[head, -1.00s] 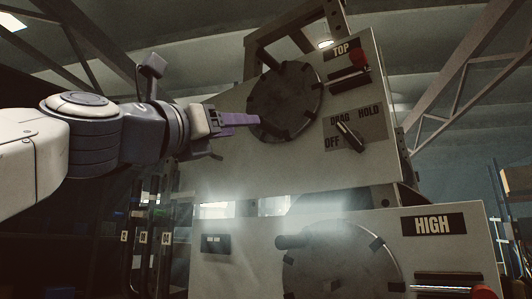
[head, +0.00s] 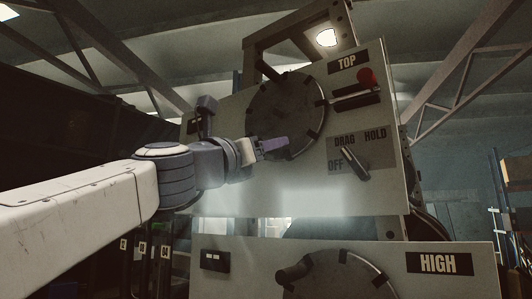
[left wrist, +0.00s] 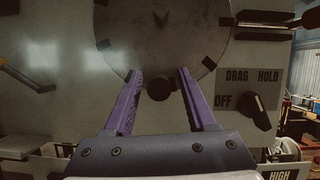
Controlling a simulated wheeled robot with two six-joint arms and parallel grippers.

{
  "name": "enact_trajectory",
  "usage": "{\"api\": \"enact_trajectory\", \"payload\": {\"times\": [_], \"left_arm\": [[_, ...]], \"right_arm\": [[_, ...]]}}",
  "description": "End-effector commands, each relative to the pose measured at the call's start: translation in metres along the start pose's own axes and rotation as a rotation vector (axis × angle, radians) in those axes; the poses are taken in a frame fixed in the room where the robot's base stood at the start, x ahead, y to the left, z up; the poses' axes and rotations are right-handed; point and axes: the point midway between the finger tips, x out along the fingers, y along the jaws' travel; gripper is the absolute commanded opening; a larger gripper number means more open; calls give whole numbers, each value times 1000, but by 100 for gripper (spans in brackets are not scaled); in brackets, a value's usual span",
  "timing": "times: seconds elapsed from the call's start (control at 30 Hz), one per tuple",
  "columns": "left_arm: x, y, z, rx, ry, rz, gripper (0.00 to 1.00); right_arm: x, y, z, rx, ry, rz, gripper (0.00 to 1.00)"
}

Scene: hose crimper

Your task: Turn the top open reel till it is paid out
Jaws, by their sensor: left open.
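The top reel (head: 287,103) is a dark round disc with clips around its rim, on the tilted upper panel beside the TOP label. It fills the upper middle of the left wrist view (left wrist: 160,30). A dark round knob (left wrist: 159,89) shows at its lower rim. My left gripper (head: 280,143) is at the reel's lower edge in the head view. In the left wrist view its purple fingers (left wrist: 160,75) are open, one on each side of the knob, with gaps visible. Whether they touch it is unclear. My right gripper is not in view.
A drag selector (head: 355,161) marked OFF, DRAG and HOLD sits right of the reel. A red knob (head: 367,77) is above it. The HIGH panel below carries another reel (head: 340,276) with a protruding handle. A slanted lever (left wrist: 28,77) lies left in the wrist view.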

Motion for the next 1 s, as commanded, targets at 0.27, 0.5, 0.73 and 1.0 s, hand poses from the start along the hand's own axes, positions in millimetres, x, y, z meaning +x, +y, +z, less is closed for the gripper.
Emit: {"api": "enact_trajectory", "payload": {"times": [0.27, 0.5, 0.73, 1.0], "left_arm": [[0, 0, 0, 1, 0, 0, 14], [0, 0, 0, 1, 0, 0, 0], [-1, 0, 0, 1, 1, 0, 0], [0, 0, 0, 1, 1, 0, 0]], "right_arm": [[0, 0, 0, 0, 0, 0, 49], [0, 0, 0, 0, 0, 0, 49], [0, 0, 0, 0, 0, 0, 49], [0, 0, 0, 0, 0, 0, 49]]}}
